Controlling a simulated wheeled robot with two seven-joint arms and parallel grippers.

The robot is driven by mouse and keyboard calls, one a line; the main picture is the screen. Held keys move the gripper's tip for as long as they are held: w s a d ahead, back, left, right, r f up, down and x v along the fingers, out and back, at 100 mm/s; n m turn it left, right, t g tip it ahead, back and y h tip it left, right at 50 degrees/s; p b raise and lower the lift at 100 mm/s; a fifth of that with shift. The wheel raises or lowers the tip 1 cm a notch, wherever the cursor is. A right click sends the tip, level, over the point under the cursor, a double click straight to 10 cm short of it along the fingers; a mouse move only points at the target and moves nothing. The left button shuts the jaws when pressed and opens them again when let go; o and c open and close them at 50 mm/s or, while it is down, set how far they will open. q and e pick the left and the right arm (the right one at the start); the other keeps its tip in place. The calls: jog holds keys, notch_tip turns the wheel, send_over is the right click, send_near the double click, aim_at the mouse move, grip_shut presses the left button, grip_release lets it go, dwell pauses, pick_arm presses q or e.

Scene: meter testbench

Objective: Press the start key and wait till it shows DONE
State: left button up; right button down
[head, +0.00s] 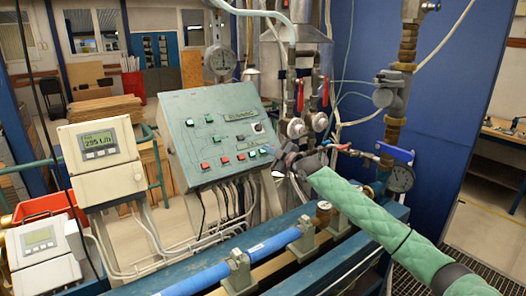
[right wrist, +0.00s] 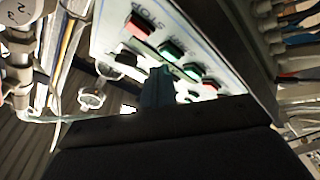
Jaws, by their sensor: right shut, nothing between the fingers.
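The sloped teal control panel (head: 212,128) stands at the centre of the head view. Its display (head: 240,115) appears to read RUNNING. A row of red, black and green keys runs along its lower part. In the right wrist view, a red key (right wrist: 138,27) is labelled STOP, with a green key (right wrist: 171,48) beside it; the green key's label is not clearly readable. My right gripper (head: 279,163) is shut and empty at the panel's lower right. Its fingers (right wrist: 158,88) show in front of the keys; I cannot tell whether they touch one. My left gripper is out of view.
Two meters stand at the left, one (head: 101,144) showing a number. A blue pipe (head: 225,269) runs along the bench front. Cables hang below the panel.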

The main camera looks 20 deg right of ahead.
jog(key=shift+s+r, duration=0.1)
jog(key=shift+r, duration=0.05)
jog(key=s+r+p, duration=0.1)
jog(key=s+d+r+p, duration=0.1)
jog(key=s+r, duration=0.1)
jog(key=shift+s+d+r, duration=0.2)
jog(key=shift+s, duration=0.05)
dwell(0.6)
dwell(0.4)
jog(key=shift+s+d+r, duration=0.15)
jog(key=shift+s+r, duration=0.3)
jog(key=shift+s, duration=0.1)
jog(key=shift+w, duration=0.1)
dwell(1.1)
dwell(0.9)
